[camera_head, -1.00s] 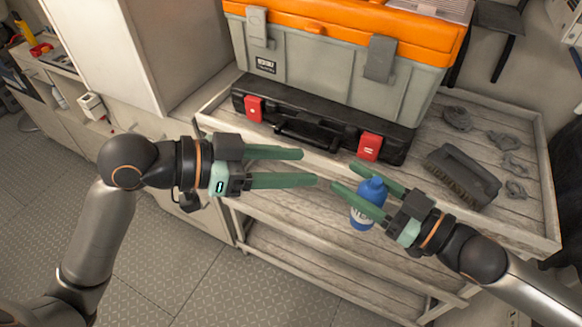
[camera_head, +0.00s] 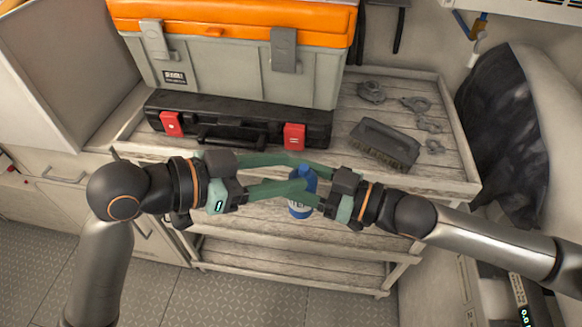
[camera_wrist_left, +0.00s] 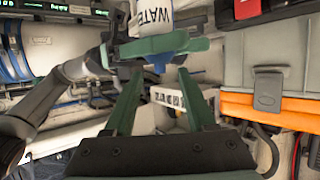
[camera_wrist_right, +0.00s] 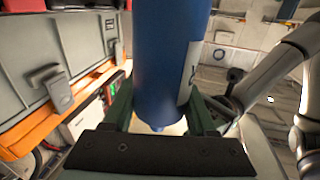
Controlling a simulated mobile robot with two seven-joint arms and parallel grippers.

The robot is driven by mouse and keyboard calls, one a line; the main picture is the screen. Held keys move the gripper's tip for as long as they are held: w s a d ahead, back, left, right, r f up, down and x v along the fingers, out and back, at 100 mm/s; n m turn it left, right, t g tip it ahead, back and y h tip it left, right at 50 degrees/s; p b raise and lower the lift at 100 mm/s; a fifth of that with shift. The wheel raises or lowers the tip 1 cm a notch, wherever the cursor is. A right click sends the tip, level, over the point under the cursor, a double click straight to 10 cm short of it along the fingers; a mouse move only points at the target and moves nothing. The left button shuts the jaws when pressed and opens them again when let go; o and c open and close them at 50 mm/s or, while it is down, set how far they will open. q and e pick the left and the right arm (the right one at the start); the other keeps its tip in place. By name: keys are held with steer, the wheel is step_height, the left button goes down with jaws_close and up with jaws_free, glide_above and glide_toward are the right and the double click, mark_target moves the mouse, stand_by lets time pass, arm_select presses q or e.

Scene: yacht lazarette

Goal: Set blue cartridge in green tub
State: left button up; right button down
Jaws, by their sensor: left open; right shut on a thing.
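The blue cartridge (camera_head: 300,207), a blue cylinder with a white label, is held upright in my right gripper (camera_head: 300,178), in front of the cart's front edge. In the right wrist view the cartridge (camera_wrist_right: 160,60) stands between the two fingers. In the left wrist view its white label (camera_wrist_left: 172,14) reads "WATE", the rest cut off. My left gripper (camera_wrist_left: 159,78) is open and points at the cartridge, its fingertips close to the right gripper's fingers. In the head view the fingers overlap, so contact is unclear. I see no green tub in any view.
A wooden cart (camera_head: 345,172) carries a grey toolbox with an orange lid (camera_head: 240,60), a black case with red latches (camera_head: 240,122), a brush (camera_head: 385,143) and several grey metal parts (camera_head: 415,103). A lower shelf (camera_head: 290,262) looks empty.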

arm_select(q)
steer(key=shift+x, duration=1.1)
jaws_close()
arm_select(e)
steer(key=shift+c, duration=0.6)
jaws_free()
